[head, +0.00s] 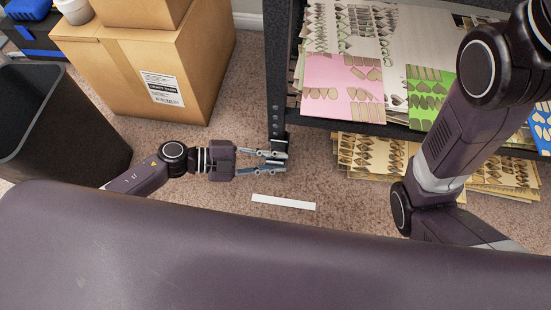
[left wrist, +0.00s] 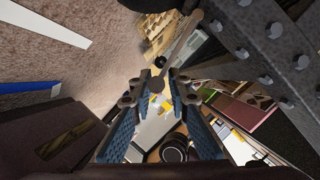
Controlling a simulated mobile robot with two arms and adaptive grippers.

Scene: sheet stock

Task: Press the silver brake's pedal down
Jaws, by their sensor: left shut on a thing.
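My left gripper (head: 284,160) is low beside the foot of the shelf's front post, just above the carpet. In the left wrist view, its two blue-padded fingers (left wrist: 155,92) stand apart. A dull metal lever with a rounded end (left wrist: 184,38) reaches down between the fingertips; it looks like the brake's pedal. The gripper appears shut on it, though the contact is hard to make out. In the head view the brake and pedal are too small and covered by the fingers to tell apart. My right arm shows at the right, but its gripper is out of view.
The dark shelf post (head: 279,75) rises beside the left gripper. The shelf holds patterned sheets (head: 343,85). A white strip (head: 284,202) lies on the carpet nearby. A black bin (head: 30,125) and cardboard boxes (head: 130,75) stand at the left.

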